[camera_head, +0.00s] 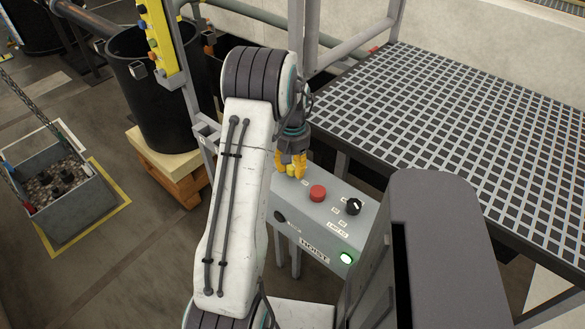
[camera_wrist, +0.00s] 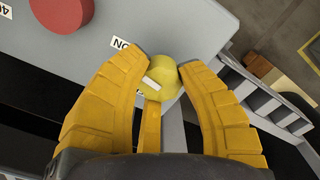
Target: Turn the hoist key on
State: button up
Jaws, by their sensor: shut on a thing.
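The hoist control box (camera_head: 300,210) is grey and carries a HOIST label on its front. In the wrist view a round yellow knob (camera_wrist: 165,72), which looks like the hoist key, sits on the panel with a short white mark on it. An ON label (camera_wrist: 121,43) is beside it; another label is mostly hidden by a finger. My gripper (camera_head: 291,165) reaches down to the box's far left end. In the wrist view its yellow fingers (camera_wrist: 160,62) are closed on the yellow knob from both sides.
A grating platform (camera_head: 470,130) lies right. A black bin (camera_head: 160,110) on wooden blocks and a grey crate (camera_head: 75,208) are at left.

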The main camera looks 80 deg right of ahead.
jog(key=shift+a+f+n, duration=0.15)
jog(key=shift+f+n, duration=0.05)
jog(key=shift+n, duration=0.8)
jog(key=o, duration=1.2)
jog(key=shift+r, duration=0.1)
notch_tip(320, 180, up, 12)
jog(key=shift+r, duration=0.1)
dwell(0.6)
